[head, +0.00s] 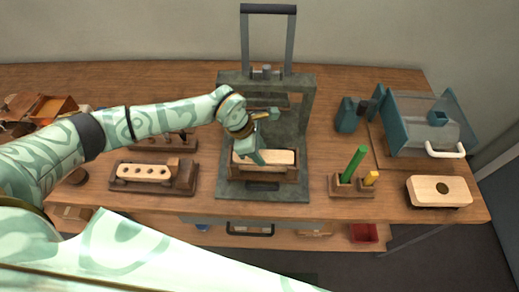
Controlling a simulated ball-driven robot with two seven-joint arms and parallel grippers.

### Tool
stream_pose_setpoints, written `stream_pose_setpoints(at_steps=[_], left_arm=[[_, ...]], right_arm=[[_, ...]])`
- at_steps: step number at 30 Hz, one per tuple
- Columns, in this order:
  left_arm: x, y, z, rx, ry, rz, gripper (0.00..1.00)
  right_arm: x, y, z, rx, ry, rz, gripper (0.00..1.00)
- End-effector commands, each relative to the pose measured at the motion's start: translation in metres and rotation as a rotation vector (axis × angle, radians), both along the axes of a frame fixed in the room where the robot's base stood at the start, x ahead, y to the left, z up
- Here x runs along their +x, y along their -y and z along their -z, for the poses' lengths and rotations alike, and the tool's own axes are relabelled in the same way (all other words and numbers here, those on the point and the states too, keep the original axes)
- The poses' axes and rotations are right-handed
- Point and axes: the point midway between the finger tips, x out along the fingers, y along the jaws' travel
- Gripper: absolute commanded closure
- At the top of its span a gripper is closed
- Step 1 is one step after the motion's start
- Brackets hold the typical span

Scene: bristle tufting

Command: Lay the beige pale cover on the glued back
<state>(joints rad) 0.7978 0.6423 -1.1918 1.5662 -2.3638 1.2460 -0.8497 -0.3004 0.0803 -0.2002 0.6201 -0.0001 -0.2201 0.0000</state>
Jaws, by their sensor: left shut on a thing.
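The beige pale cover (280,157) is a flat, light slab in the wooden holder on the base of the dark press, near the middle of the table. My left gripper (258,158) reaches down over it from the left and is shut on it, covering part of its left half. The cover looks about level, but I cannot tell whether it rests fully on what is beneath it. The glued back is not visible; anything under the cover is hidden. My right gripper is not in view.
The press (307,105) has uprights and a raised handle behind my gripper. A holed block in a tray (189,178) sits left. A stand with green and yellow sticks (350,190), a teal machine (393,125) and a holed pale block (452,187) are right.

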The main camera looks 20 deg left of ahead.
Motion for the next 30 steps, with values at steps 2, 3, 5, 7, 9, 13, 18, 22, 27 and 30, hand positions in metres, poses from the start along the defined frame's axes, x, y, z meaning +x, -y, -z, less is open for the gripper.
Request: stream_pose_setpoints(at_steps=[2,3,5,7,9,13,18,22,27,30], left_arm=[[0.0,0.0001,0.0002,0.0,0.0,0.0,0.81],[0.0001,0.0,0.0004,0.0,0.0,0.0,0.81],[0.0001,0.0001,0.001,0.0,0.0,0.0,0.81],[0.0,0.0001,0.002,0.0,0.0,0.0,0.81],[0.0,0.0,0.0031,0.0,0.0,0.0,0.81],[0.0001,0.0001,0.0052,0.0,0.0,0.0,0.81],[0.0001,0.0,0.0078,0.0,0.0,0.0,0.81],[0.0002,0.0,0.0093,0.0,0.0,0.0,0.56],[0.0001,0.0001,0.0088,0.0,0.0,0.0,0.34],[0.0001,0.0,0.0087,0.0,0.0,0.0,0.34]], right_arm=[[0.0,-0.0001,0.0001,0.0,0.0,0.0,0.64],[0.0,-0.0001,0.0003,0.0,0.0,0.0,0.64],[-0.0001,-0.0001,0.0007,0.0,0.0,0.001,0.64],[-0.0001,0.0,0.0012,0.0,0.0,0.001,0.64],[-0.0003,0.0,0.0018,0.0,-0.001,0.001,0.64],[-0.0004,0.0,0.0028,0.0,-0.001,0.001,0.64],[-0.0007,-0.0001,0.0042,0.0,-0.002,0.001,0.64],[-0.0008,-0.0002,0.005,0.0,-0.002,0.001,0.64],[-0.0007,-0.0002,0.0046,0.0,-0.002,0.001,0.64],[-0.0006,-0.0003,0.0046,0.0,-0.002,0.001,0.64]])
